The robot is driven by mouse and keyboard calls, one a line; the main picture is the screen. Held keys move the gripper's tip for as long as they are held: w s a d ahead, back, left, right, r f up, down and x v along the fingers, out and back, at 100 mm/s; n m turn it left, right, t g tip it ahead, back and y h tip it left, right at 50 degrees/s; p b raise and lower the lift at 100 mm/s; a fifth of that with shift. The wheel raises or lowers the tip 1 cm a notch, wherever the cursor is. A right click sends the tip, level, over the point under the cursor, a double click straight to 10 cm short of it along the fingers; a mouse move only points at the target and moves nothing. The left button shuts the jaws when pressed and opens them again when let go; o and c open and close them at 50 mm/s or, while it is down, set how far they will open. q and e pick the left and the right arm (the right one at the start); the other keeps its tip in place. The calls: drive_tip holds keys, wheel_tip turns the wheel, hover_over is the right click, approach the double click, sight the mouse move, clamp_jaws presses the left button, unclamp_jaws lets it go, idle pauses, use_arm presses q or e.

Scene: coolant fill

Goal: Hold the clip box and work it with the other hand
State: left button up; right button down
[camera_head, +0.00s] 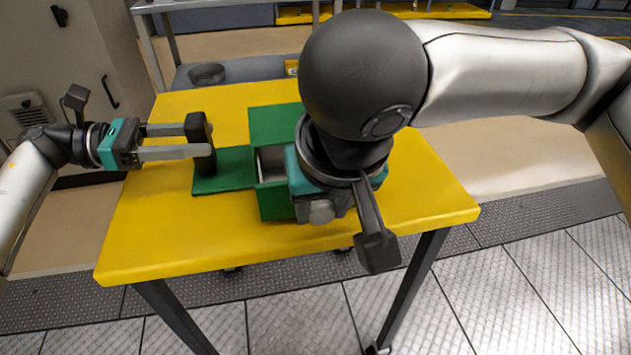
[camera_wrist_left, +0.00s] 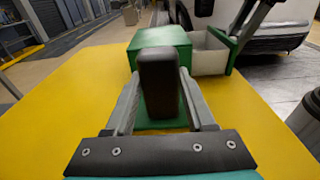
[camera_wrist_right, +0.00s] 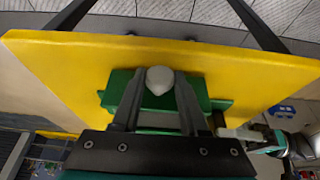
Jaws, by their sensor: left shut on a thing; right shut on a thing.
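The clip box (camera_head: 272,125) is green and sits on the yellow table. A green base plate (camera_head: 223,172) extends from its left side and carries an upright black grip (camera_wrist_left: 158,85). My left gripper (camera_head: 203,140) is shut on this grip from the left. The box's drawer stands open, with its pale inside (camera_wrist_left: 208,60) showing and its green front (camera_head: 275,204) apart from the body (camera_wrist_left: 158,42). My right gripper (camera_wrist_right: 158,88) reaches down at the drawer front, shut on a pale rounded knob (camera_wrist_right: 160,78).
The yellow table top (camera_head: 150,235) is clear around the box. A grey bench (camera_head: 240,72) behind holds a dark round dish (camera_head: 207,74) and a small yellow item (camera_head: 291,67). A pale cabinet (camera_head: 75,75) stands at the left.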

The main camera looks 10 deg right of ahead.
drive_tip(key=shift+s, duration=0.35)
drive_tip(key=shift+c, duration=2.2)
unclamp_jaws()
drive_tip(key=v, duration=1.2)
